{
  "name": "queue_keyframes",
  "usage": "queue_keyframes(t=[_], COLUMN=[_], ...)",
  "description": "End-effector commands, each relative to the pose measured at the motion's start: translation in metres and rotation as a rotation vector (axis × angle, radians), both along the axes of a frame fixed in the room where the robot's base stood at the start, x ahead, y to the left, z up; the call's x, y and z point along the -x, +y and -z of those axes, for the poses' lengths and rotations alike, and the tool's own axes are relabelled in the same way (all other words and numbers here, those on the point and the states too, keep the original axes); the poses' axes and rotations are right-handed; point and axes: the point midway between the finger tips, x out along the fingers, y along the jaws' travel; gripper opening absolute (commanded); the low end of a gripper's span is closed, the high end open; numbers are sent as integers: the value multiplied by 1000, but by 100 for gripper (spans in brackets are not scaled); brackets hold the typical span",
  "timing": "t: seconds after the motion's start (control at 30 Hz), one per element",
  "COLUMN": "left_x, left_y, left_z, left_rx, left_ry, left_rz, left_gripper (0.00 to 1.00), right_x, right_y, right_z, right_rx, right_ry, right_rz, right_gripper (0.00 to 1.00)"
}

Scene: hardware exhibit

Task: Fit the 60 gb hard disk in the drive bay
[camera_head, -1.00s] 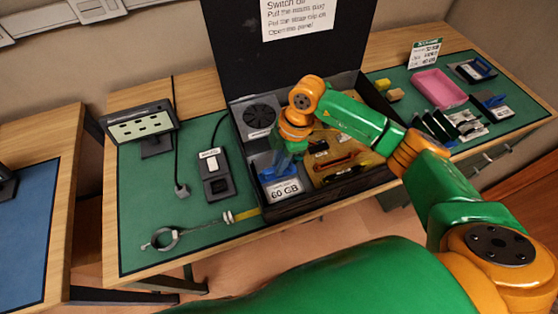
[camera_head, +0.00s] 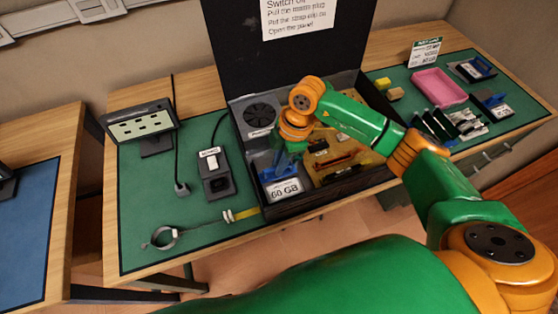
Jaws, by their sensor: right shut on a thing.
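The 60 GB hard disk (camera_head: 284,191) has a blue top part and a white label reading 60 GB. It is in the front left compartment of the open black computer case (camera_head: 333,193), where the drive bay seems to be. My right gripper (camera_head: 286,165) points down from above and is shut on the disk's blue part. The fingers and arm hide part of the disk and the bay walls, so I cannot tell whether it is fully seated. My left gripper is not in view.
The case's raised panel (camera_head: 300,62) stands behind. A switch box (camera_head: 215,177), a strap with a ring (camera_head: 165,238) and a small screen (camera_head: 140,127) are to the left. To the right are a pink tray (camera_head: 439,87) and other blue-topped drives (camera_head: 494,103).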

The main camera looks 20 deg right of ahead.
Motion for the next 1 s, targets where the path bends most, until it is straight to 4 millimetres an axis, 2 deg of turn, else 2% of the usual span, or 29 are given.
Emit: queue_keyframes(t=[1.0], left_x=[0], left_y=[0], left_z=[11], left_rx=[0], left_ry=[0], left_rz=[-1], left_gripper=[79], right_x=[0], right_y=[0], right_z=[14], right_rx=[-2], right_ry=[-1], right_rz=[-1], right_gripper=[0])
